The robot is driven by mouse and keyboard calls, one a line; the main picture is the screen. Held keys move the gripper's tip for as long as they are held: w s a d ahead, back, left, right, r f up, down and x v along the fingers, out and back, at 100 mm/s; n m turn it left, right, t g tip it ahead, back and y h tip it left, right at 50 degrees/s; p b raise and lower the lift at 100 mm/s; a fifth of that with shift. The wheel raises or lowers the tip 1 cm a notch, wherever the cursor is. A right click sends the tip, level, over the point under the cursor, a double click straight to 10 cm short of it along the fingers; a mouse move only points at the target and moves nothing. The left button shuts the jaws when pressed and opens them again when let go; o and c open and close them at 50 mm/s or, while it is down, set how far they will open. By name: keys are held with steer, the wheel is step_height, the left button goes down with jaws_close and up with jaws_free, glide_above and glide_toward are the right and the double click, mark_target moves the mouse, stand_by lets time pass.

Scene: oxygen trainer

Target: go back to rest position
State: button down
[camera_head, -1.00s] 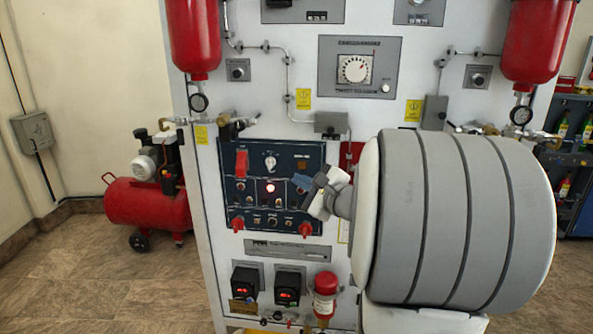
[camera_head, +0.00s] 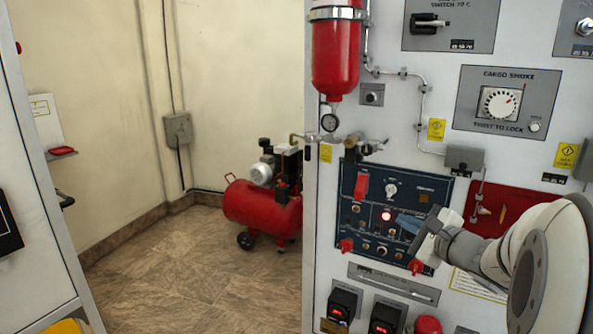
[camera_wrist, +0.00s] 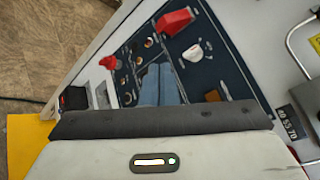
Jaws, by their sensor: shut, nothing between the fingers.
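My gripper (camera_head: 410,223) is shut and empty. In the head view it is in front of the dark blue control panel (camera_head: 349,230), covering part of its right side. Its bluish fingers (camera_wrist: 160,84) also show in the wrist view, over the same panel (camera_wrist: 222,62). Whether the fingertips touch the panel cannot be told. My arm reaches in from the right.
A grey cargo smoke dial plate (camera_head: 474,100) is at upper right. A red compressor (camera_head: 262,208) stands on open floor (camera_head: 180,265) at left. A white cabinet (camera_head: 45,215) borders the left edge.

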steer(key=s+a+f+n+g+y+p, duration=0.1)
steer(key=s+a+f+n+g, duration=0.2)
steer(key=s+a+n+g, duration=0.4)
steer(key=s+a+f+n+g+y, duration=0.1)
steer(key=s+a+f+n+g, duration=0.3)
steer(key=a, duration=0.6)
steer(key=s+d+f+n+g+h, duration=0.1)
steer(key=s+n+h, duration=0.2)
steer(key=s+n, duration=0.2)
steer(key=s+d+f+n+h+p, duration=0.1)
steer(key=s+d+f+n+h, duration=0.1)
steer(key=s+n+h, duration=0.2)
steer(key=s+n, duration=0.1)
steer(key=s, duration=0.2)
steer(key=shift+d+n+g+p, duration=0.25)
steer(key=shift+n+g+p, duration=0.05)
steer(key=shift+n+g, duration=0.1)
